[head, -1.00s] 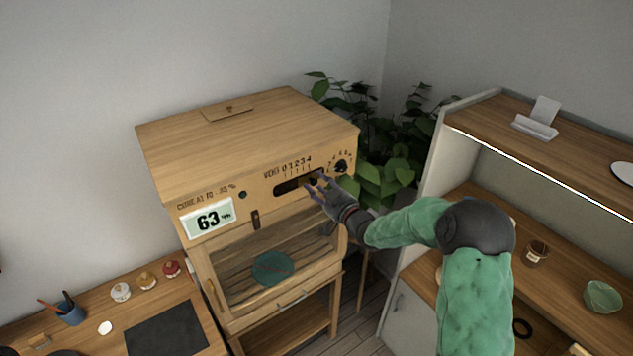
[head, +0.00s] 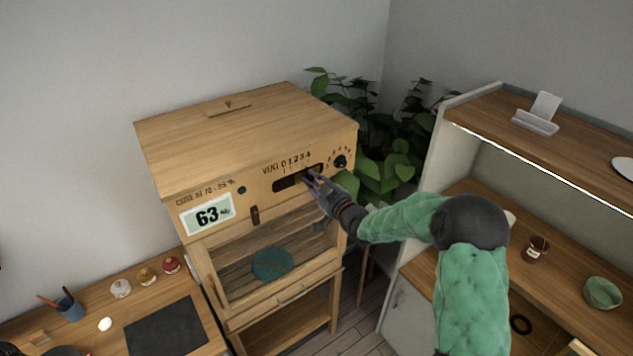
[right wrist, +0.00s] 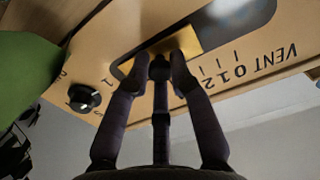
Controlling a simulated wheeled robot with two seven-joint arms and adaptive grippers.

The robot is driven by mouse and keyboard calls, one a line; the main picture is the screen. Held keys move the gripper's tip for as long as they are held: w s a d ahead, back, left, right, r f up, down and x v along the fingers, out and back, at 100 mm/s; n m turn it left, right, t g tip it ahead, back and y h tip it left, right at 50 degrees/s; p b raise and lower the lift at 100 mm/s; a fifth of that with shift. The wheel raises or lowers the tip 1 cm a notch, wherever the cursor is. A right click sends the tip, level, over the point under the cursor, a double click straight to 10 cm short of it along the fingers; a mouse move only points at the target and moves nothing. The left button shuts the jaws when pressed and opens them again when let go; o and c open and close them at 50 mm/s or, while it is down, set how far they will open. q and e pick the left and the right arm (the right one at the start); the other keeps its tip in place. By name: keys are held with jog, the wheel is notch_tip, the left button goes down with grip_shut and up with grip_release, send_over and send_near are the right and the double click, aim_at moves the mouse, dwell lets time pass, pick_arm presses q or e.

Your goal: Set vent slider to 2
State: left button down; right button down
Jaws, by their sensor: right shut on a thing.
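The vent slider sits in a dark slot (head: 285,183) on the front of the wooden cabinet (head: 240,135), under the marks VENT 0 1 2 3 4. My right gripper (head: 311,178) reaches in from the right and is shut on the slider's knob, which its fingers mostly hide. In the right wrist view the picture is upside down; the fingertips (right wrist: 160,62) meet at a brass-coloured plate (right wrist: 192,40) in the slot. The 0, 1 and 2 show there; the fingers cover the higher numbers. The slider appears beyond 2, but its exact mark is hidden. My left gripper is not in view.
A black dial (head: 340,162) sits just right of the slot, close to my fingers. A display (head: 208,215) reads 63. A leafy plant (head: 385,165) stands behind the cabinet, and a shelf unit (head: 430,185) stands to the right.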

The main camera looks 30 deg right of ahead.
aim_at(298, 178)
jog(key=shift+s+a+r+b, duration=0.15)
jog(key=shift+a+b, duration=0.45)
jog(key=shift+a, duration=0.6)
jog(key=shift+a+r, duration=0.1)
jog(key=shift+a, duration=0.3)
jog(key=shift+d, duration=0.1)
jog(key=c, duration=1.5)
grip_release()
jog(key=o, duration=0.4)
jog(key=shift+r, duration=0.1)
jog(key=shift+f, duration=0.2)
